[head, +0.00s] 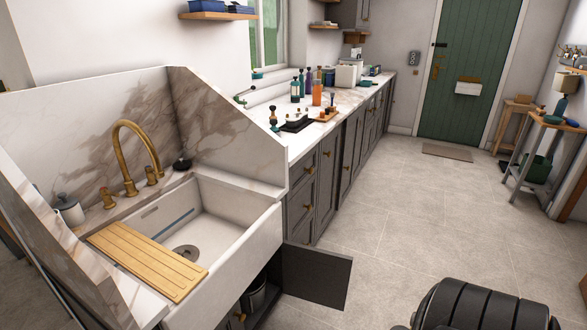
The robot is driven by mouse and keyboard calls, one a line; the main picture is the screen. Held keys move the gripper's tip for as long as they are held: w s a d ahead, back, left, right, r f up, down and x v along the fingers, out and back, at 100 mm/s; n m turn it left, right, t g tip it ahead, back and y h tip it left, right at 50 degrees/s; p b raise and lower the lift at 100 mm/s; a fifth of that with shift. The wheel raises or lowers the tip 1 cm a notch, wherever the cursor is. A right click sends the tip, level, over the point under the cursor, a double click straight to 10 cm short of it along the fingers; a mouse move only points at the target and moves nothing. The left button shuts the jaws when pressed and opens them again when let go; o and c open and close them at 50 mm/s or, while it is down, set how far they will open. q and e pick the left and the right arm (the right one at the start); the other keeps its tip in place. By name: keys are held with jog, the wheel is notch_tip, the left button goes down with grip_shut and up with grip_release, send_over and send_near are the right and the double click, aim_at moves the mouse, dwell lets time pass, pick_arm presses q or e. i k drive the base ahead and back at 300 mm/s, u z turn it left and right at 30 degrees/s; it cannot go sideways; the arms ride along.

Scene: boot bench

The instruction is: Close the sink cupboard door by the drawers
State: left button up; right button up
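The sink cupboard door (318,276) is a dark grey panel below the front right corner of the white sink (222,260). It stands wide open, swung out over the floor, with its hinged side next to the drawers (303,187). The drawers are dark grey with small brass knobs and look shut. Through the opening, a metallic bin-like container (256,296) shows inside the cupboard. The inner edge of the opening is partly hidden by the sink. Neither of my grippers is in view.
A wooden draining board (147,260) lies across the sink, beside a brass tap (128,158). Bottles and a tray (326,114) stand on the long worktop.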

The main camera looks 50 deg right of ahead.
aim_at(321, 277)
jog(key=k, duration=0.5)
jog(key=z, duration=2.45)
jog(key=i, duration=4.25)
jog(key=u, duration=4)
